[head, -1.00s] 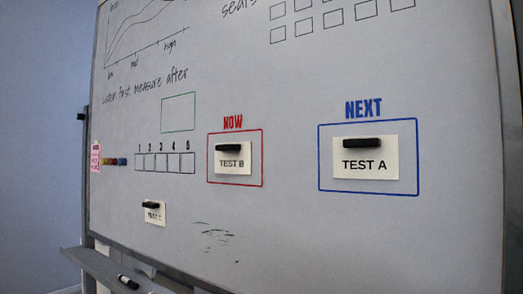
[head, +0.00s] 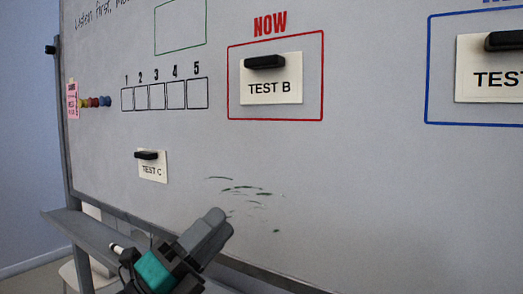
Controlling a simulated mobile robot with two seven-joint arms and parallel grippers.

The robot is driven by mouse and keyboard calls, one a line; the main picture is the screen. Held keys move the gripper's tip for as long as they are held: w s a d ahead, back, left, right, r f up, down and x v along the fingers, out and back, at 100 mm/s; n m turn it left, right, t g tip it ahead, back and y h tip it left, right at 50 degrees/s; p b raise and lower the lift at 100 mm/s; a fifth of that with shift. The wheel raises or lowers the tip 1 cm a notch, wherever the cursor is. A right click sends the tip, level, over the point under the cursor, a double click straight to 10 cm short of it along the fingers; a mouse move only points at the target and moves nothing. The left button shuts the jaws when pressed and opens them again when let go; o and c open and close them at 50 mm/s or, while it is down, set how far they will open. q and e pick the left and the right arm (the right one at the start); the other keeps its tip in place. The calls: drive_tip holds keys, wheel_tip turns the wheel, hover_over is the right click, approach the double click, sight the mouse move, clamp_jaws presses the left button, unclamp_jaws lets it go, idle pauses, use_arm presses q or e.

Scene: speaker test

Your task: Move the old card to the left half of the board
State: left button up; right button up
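A whiteboard (head: 330,190) fills most of the head view. A white card reading TEST B (head: 270,96) hangs under a black magnet inside the red NOW frame. A card reading TEST C (head: 152,172) hangs under a black magnet at the board's lower left. A card reading TEST A (head: 487,92), cut off by the right edge, hangs in the blue frame. None is marked as old. My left gripper (head: 214,226) is in front of the board's lower part, right of and below TEST C. Its grey fingers lie together with nothing visible between them. My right gripper is out of view.
A grey tray ledge (head: 85,232) runs below the board, with a marker (head: 118,249) beside my gripper. Coloured magnets (head: 95,102) and a pink note (head: 72,99) sit at the left edge. Green smudges (head: 240,190) mark the board above the gripper.

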sight(259, 60)
use_arm(q)
drive_tip(key=s+d+r+m+g+y+b, duration=0.15)
drive_tip(key=d+r+m+g, duration=0.35)
drive_tip(key=m, duration=0.6)
drive_tip(key=s+d+r+m+g+b, duration=0.1)
drive_tip(key=s+d+r+m+g, duration=0.15)
drive_tip(key=r+m+g, duration=0.65)
drive_tip(key=a+r+m+t+y+b, duration=0.2)
drive_tip(key=a+r+m+t+y, duration=0.55)
drive_tip(key=r+t, duration=0.55)
drive_tip(key=shift+t+y, duration=0.3)
drive_tip(key=shift+t, duration=0.3)
drive_tip(key=p+x, duration=0.1)
drive_tip(key=x, duration=0.1)
drive_tip(key=p+x, duration=0.1)
drive_tip(key=x, duration=0.2)
drive_tip(key=f+p+x, duration=0.1)
drive_tip(key=p+x, duration=0.1)
drive_tip(key=x, duration=0.1)
drive_tip(key=shift+s+d+f, duration=0.1)
drive_tip(key=shift+s+d, duration=0.15)
drive_tip(key=shift+d, duration=0.05)
drive_tip(key=shift+x, duration=0.9)
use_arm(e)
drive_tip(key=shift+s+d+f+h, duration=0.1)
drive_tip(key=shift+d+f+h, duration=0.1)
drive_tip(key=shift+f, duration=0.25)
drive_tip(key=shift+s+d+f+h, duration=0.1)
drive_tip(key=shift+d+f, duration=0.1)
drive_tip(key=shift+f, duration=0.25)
